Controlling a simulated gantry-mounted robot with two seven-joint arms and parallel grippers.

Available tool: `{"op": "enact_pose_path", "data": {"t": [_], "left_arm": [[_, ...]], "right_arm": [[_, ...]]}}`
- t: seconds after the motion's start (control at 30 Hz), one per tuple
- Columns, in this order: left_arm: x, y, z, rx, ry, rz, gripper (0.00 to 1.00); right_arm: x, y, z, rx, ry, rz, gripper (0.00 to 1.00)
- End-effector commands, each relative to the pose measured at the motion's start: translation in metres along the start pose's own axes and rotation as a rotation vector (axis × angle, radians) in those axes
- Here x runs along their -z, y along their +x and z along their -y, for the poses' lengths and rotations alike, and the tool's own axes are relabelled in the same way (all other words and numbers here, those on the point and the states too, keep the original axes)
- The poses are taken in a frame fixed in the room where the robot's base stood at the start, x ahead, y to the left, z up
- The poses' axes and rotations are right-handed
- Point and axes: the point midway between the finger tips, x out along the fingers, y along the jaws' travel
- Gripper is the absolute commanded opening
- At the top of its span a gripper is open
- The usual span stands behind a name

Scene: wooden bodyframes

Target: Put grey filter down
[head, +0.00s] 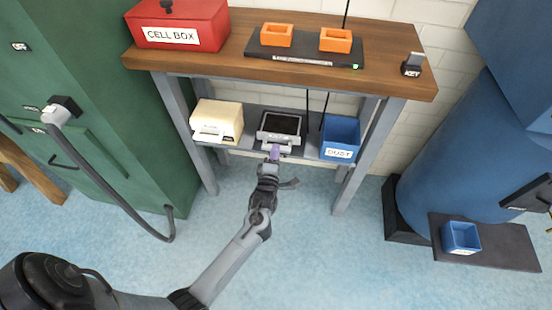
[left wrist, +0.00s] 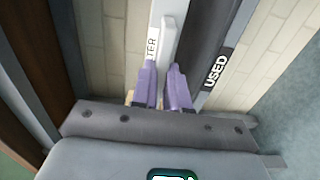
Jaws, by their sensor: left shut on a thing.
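The grey filter (head: 279,138) is a light grey frame with a dark panel, at the middle of the lower shelf (head: 255,117). My left gripper (head: 274,151) reaches in from the front and is shut at its front edge. In the left wrist view, the purple fingertips (left wrist: 161,72) close at the end of a light grey bar on the filter (left wrist: 168,40), beside a label ending in "TER". The fingers hide part of the bar. I cannot tell whether the filter rests fully on the shelf. My right gripper is not in view.
Thin black rods stand between filter and bin. Grey table legs (head: 355,165) flank the shelf. A dark surface labelled "USED" (left wrist: 216,70) lies right of the fingers.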

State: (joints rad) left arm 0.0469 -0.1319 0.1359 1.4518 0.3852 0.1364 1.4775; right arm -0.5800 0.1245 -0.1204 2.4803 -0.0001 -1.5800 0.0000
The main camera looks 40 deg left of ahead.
Motion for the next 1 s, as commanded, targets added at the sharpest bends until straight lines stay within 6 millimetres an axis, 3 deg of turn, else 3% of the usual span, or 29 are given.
{"op": "enact_pose_path", "data": {"t": [0.33,0.8,0.83,0.97,1.0], "left_arm": [[0.0,0.001,0.037,-0.003,0.0,0.0,0.0],[0.0,0.0,0.043,-0.002,-0.001,-0.001,0.0],[0.0,0.0,0.042,-0.001,0.0,-0.001,0.19],[0.0,0.0,0.042,-0.001,0.0,-0.001,0.39],[0.0,0.0,0.042,-0.001,0.0,-0.001,0.4]], "right_arm": [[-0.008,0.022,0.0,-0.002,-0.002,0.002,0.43],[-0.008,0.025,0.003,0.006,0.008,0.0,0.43],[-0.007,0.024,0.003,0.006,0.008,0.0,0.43],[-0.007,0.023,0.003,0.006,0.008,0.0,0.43],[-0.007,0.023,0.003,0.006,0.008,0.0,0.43]]}}
